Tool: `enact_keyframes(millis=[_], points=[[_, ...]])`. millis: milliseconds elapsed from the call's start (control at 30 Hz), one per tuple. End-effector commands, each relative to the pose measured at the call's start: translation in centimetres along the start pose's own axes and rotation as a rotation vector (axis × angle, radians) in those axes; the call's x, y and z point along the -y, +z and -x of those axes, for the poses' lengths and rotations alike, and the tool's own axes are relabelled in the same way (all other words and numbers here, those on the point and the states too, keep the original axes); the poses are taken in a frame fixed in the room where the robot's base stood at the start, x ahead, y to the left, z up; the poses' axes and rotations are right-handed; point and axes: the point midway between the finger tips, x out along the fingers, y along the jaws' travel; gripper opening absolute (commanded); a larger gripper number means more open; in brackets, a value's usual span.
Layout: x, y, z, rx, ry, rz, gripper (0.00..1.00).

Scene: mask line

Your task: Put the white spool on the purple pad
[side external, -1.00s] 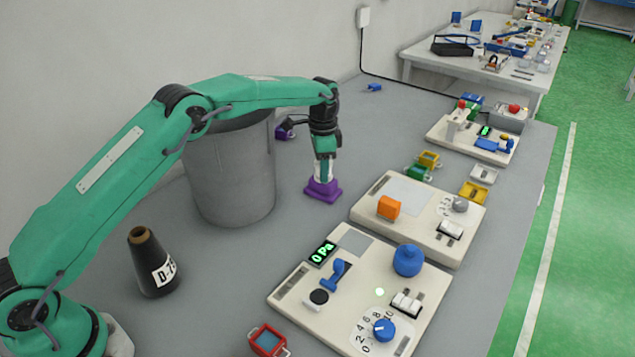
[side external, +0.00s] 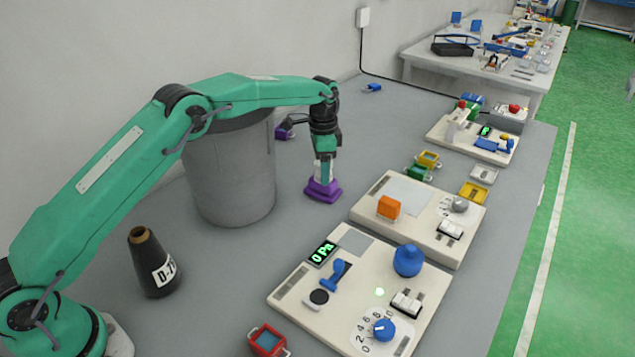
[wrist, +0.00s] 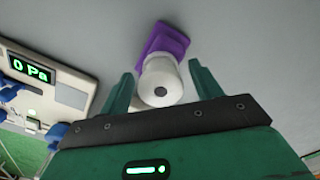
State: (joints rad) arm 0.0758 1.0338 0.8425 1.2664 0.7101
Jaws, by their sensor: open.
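The white spool (wrist: 160,76) stands on the purple pad (wrist: 168,41), and I see its end with a dark hole in the wrist view. In the side external view the purple pad (side external: 323,194) lies on the grey bench, and the white spool (side external: 319,172) shows on it, partly hidden by my gripper (side external: 325,172). My gripper (wrist: 161,72) is open, with one finger on each side of the spool. In the wrist view a gap shows between each finger and the spool.
A large grey cylinder (side external: 230,175) stands left of the pad. A cream panel with an orange block (side external: 389,207) is to the right. A black cone (side external: 153,265) stands at the front left. Bare bench lies in front of the pad.

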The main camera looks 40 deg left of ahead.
Motion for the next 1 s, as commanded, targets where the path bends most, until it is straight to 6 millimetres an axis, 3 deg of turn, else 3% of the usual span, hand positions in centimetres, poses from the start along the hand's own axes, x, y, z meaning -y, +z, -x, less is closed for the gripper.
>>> enact_keyframes(millis=[267, 700, 1000], points=[[0.1, -0.1, 3.0, -0.003, -0.003, 0.0, 0.64], [0.1, -0.1, 9.9, -0.003, -0.002, 0.0, 0.64], [0.0, 0.0, 11.7, -0.001, -0.001, 0.0, 0.64]])
